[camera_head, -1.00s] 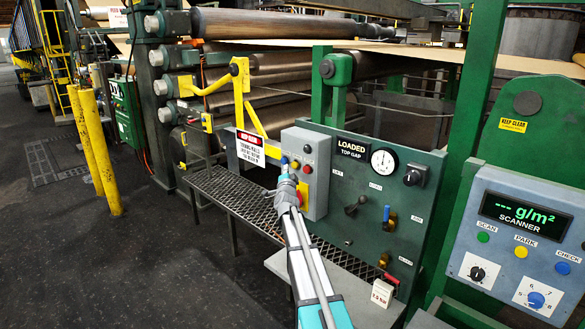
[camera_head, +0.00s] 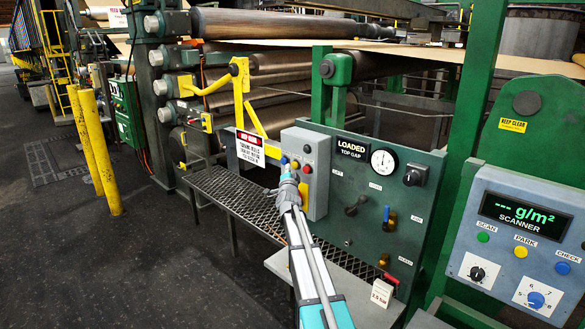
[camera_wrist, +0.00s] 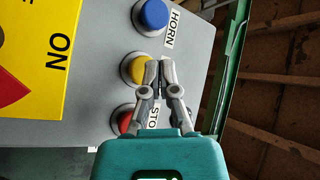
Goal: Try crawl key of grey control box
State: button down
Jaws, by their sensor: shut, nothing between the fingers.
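The grey control box (camera_head: 319,162) is mounted at the left end of the green panel. In the wrist view its face (camera_wrist: 85,105) carries a blue button (camera_wrist: 153,13) labelled HORN, a yellow button (camera_wrist: 135,68) and a red button (camera_wrist: 126,120) beside a partly covered label starting "STO". My gripper (camera_wrist: 160,66) is shut and empty. Its fingertips are at the right edge of the yellow button and hide any label there; whether they touch is unclear. In the head view my gripper (camera_head: 288,172) is in front of the box's lower left.
A yellow plate with a red switch (camera_wrist: 12,90) is on the same box. The green panel (camera_head: 365,225) has a gauge (camera_head: 383,161), knobs and levers to the right. A mesh step (camera_head: 235,205) and a yellow guard frame (camera_head: 240,85) are to the left.

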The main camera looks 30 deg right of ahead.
jog(key=shift+w+d, duration=0.25)
jog(key=shift+d, duration=0.25)
jog(key=shift+w+d, duration=0.2)
jog(key=shift+d, duration=0.25)
dwell(1.9)
jog(key=shift+s+a, duration=0.1)
jog(key=shift+a, duration=0.05)
jog(key=shift+s+a, duration=0.25)
jog(key=shift+a, duration=0.55)
jog(key=shift+a, duration=0.1)
jog(key=a, duration=0.1)
jog(key=s+a, duration=0.1)
jog(key=a, duration=0.2)
jog(key=shift+s+a, duration=0.25)
jog(key=shift+s, duration=0.1)
dwell(0.4)
dwell(0.6)
